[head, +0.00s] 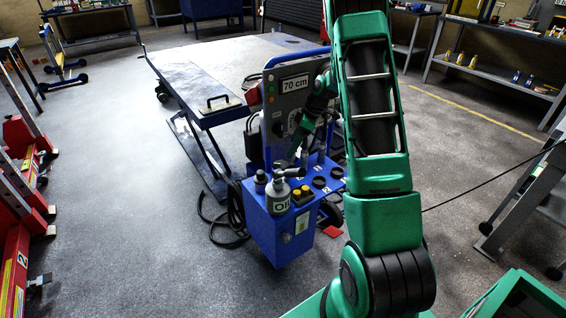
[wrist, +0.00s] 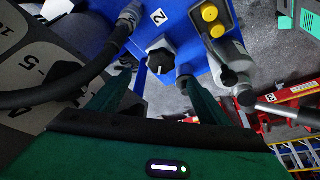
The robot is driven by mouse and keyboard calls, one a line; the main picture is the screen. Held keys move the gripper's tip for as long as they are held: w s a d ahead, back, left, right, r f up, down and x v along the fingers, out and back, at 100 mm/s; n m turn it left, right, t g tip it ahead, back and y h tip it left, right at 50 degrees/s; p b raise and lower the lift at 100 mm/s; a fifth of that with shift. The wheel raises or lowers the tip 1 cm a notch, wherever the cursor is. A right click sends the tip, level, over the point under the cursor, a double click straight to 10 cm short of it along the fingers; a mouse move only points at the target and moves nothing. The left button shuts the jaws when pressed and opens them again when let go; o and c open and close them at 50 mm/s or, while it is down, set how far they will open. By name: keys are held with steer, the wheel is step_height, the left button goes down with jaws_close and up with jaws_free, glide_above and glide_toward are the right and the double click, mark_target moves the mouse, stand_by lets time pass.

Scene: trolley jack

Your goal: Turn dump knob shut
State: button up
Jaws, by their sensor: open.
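In the head view my gripper (head: 299,146) is over the back of the blue pump cabinet (head: 288,240); the knob cannot be made out there.
A black hose (wrist: 75,88) and a grey dial panel (wrist: 28,75) lie left in the wrist view. In the head view, an OIL bottle (head: 279,199) stands on the cabinet and a "70 cm" panel (head: 292,90) rises behind.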

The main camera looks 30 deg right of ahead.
mark_target(282, 164)
steer(key=x, duration=1)
steer(key=shift+f, duration=0.1)
steer(key=c, duration=1.1)
steer(key=shift+o, duration=0.3)
steer(key=shift+d, duration=0.1)
steer(key=shift+c, duration=0.2)
